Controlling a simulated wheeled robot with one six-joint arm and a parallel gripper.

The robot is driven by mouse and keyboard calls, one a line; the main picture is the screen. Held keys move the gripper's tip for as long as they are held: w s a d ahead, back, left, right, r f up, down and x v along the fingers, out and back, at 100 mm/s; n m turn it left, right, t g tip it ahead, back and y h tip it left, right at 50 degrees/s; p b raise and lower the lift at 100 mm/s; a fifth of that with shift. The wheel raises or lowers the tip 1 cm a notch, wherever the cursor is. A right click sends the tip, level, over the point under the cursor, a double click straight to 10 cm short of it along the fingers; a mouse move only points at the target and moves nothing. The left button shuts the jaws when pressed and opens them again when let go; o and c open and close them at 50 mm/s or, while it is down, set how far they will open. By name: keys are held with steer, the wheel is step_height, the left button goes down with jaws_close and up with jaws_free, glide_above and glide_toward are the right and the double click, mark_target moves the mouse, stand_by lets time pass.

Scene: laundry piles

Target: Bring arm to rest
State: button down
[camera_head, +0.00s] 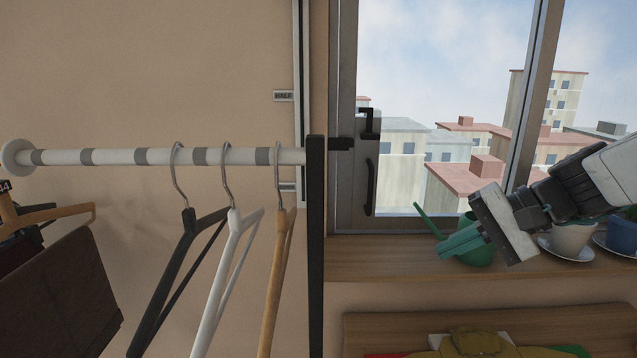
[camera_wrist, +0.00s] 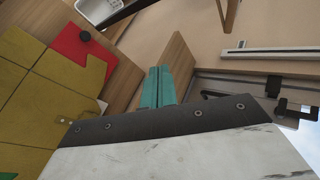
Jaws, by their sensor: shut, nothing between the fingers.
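My gripper (camera_head: 446,250) reaches in from the right in the head view, in front of the window sill. Its two teal fingers are together, with nothing between them. They point left and slightly down. In the wrist view the gripper (camera_wrist: 159,72) shows the teal fingers side by side past the dark edge of its body. A green watering can (camera_head: 478,255) stands on the sill, partly hidden behind the fingers. I cannot tell whether they touch it.
Black, white and wooden hangers (camera_head: 276,270) hang from a striped rail (camera_head: 115,156) at left. Dark trousers (camera_head: 65,295) hang at far left. A pot (camera_head: 572,240) stands on the sill (camera_head: 385,255). Folded clothes (camera_head: 478,342) lie below; yellow cloth (camera_wrist: 30,95) shows in the wrist view.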

steer(key=s+d+f+n+h, duration=0.1)
steer(key=s+n+h, duration=0.1)
steer(key=s, duration=0.4)
steer(key=s+d+f+n+g+h, duration=0.1)
steer(key=s+d+n+h, duration=0.1)
steer(key=s+h, duration=0.2)
steer(key=s+d+f+n+g+h, duration=0.1)
steer(key=s+f+n+h, duration=0.1)
steer(key=s, duration=0.6)
steer(key=shift+s+d+h, duration=0.3)
steer(key=shift+s+h, duration=0.1)
steer(key=shift+h, duration=0.3)
steer(key=shift+f, duration=0.1)
